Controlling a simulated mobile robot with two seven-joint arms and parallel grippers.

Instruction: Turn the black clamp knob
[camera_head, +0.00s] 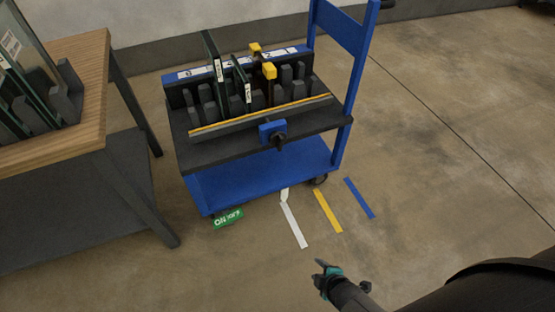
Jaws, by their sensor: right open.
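The black clamp knob (279,141) sits on a blue block (265,130) at the front edge of the blue cart's dark upper shelf (220,151). My right gripper (319,268) is low in the middle of the view, over the floor in front of the cart. It is open and empty, well apart from the knob. My left gripper is not in view.
The blue cart (260,188) carries glass panels (240,80) in dark slots and yellow-topped posts (269,71). A wooden table (90,85) with more panels stands at left. White, yellow (328,211) and blue tape strips mark the floor. The floor at right is clear.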

